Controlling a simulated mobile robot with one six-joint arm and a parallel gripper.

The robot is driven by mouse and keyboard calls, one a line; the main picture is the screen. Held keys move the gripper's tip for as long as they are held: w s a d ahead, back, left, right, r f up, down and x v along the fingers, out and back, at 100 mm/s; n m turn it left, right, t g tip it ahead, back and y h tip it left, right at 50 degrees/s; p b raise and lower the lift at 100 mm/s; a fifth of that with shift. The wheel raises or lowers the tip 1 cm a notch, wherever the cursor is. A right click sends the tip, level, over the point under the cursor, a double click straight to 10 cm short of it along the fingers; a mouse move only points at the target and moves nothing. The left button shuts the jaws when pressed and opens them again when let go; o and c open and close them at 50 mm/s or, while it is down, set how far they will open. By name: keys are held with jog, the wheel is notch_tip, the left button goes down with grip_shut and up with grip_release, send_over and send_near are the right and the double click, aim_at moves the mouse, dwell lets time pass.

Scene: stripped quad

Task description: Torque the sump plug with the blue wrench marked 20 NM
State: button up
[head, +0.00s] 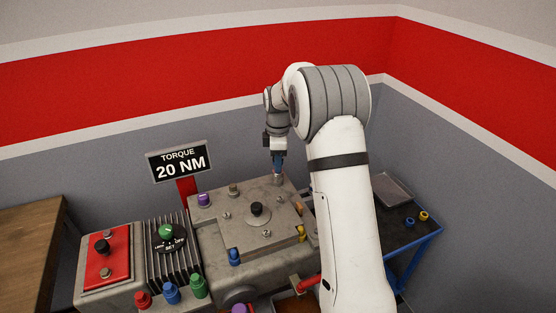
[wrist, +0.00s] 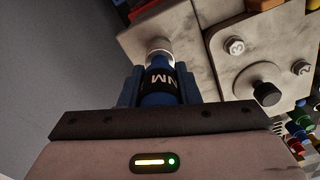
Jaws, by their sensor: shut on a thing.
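My gripper (head: 277,153) is at the back corner of the grey engine block (head: 231,216), pointing down. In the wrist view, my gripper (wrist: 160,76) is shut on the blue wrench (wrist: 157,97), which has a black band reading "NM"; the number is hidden. The wrench also shows in the head view (head: 277,164). Its pale metal end is at the block's edge; I cannot tell if it touches or sits on anything there. I cannot make out the sump plug, which may be hidden under the wrench end.
A sign (head: 179,161) reads "TORQUE 20 NM". A black knob (head: 257,209) and numbered bolts stand on the block's cover plate. Coloured caps surround the block. A blue cart (head: 412,238) with a grey tray (head: 392,189) is at right. A wooden bench (head: 30,245) is at left.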

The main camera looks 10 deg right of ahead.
dwell(0.3)
jog(key=shift+m, duration=1.3)
jog(key=shift+m, duration=1.1)
jog(key=shift+m, duration=1.2)
